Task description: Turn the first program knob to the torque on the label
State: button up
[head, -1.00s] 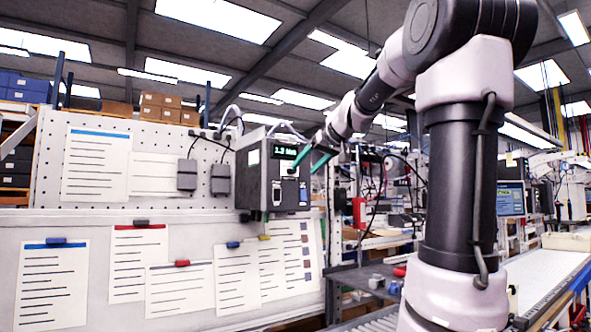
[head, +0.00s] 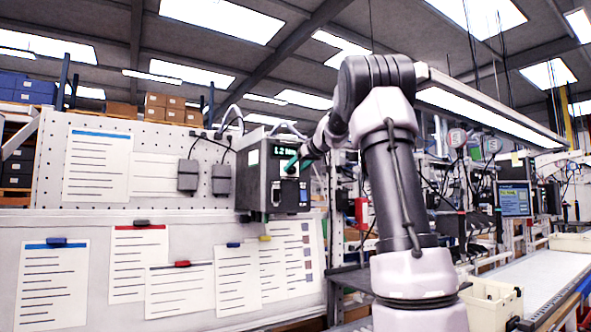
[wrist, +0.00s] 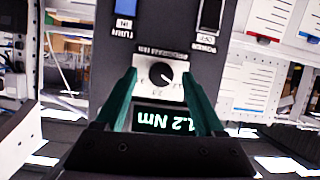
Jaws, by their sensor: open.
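The dark controller box (head: 265,172) hangs on the pegboard, its green-lit display (head: 284,151) at the top of the front. In the wrist view the black round knob (wrist: 160,76) sits on a white dial plate, upside down in the picture. The display (wrist: 160,120) there reads about 1.2 Nm, its first figure partly hidden by a finger. My gripper (wrist: 161,73) is open, its green fingers on either side of the knob with gaps visible. In the head view my gripper (head: 294,164) is at the box front and hides the knob.
Several paper sheets (head: 240,280) with unreadable lines hang on the white board below the box. Two small grey boxes (head: 188,175) are on the pegboard to its left. A conveyor (head: 545,280) runs at right.

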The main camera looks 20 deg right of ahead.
jog(key=shift+w+f, duration=0.1)
jog(key=shift+w, duration=0.2)
jog(key=shift+a, duration=0.1)
grip_shut()
jog(key=m+y, duration=0.2)
jog(key=m, duration=0.2)
jog(key=shift+d+f+y, duration=0.1)
jog(key=shift+d+y, duration=0.15)
jog(key=shift+y, duration=0.15)
jog(key=m+y, duration=0.1)
jog(key=m, duration=0.1)
jog(key=m+y, duration=0.1)
jog(key=m, duration=0.1)
jog(key=shift+f+y, duration=0.2)
jog(key=shift+y, duration=0.1)
jog(key=shift+d, duration=0.1)
